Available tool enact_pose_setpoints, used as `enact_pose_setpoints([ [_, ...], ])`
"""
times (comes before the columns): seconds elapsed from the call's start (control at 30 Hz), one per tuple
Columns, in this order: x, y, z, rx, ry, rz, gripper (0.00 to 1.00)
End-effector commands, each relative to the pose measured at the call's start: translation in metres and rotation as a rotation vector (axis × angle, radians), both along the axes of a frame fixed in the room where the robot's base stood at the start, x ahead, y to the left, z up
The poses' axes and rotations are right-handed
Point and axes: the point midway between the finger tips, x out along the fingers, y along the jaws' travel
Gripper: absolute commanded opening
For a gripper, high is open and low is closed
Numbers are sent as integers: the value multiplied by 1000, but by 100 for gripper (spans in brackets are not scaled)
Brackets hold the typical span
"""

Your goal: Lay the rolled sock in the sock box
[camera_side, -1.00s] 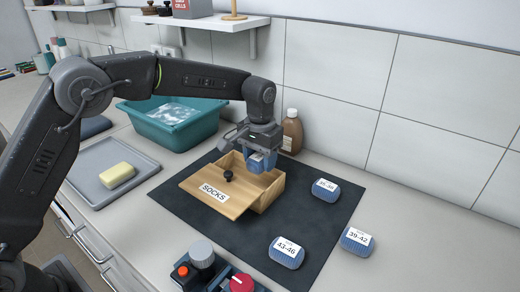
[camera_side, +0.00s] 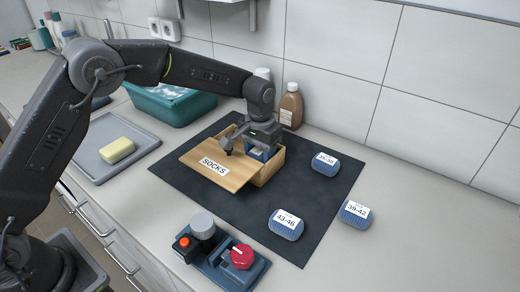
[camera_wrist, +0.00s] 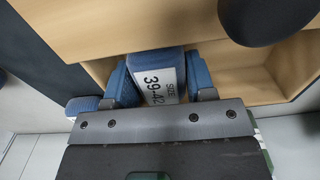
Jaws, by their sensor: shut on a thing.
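The wooden sock box (camera_side: 268,178) stands on the dark mat. Its lid (camera_side: 217,178), labelled SOCKS and with a dark knob, is slid off to the left and covers part of the box. My gripper (camera_side: 262,152) is down at the uncovered part of the opening. In the wrist view my gripper (camera_wrist: 160,82) is shut on a blue rolled sock (camera_wrist: 155,60) labelled 39-42, held between its blue fingers within the box walls. The sock's underside is hidden, so I cannot tell whether it touches the box floor.
Other blue rolled socks lie to the right: 35-38 (camera_side: 325,169) and 43-46 (camera_side: 285,230) on the mat, another 39-42 (camera_side: 354,220) near its edge. A brown bottle (camera_side: 291,108) stands behind. A control box (camera_side: 222,262) is in front, soap (camera_side: 117,150) on a tray left.

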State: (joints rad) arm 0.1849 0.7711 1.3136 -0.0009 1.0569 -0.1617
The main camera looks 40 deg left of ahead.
Motion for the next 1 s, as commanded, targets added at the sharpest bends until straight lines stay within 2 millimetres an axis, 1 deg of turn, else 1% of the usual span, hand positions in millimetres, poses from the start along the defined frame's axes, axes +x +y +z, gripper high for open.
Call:
enact_pose_setpoints([
  [0.3,0,0,0,0,0,0,28],
  [0.33,0,0,0,0,0,0,51],
  [0.6,0,0,0,0,0,0,77],
  [0.63,0,0,0,-1,0,0,80],
  [0.87,0,-1,0,-1,0,0,81],
  [1.0,0,-1,0,-1,0,0,94],
])
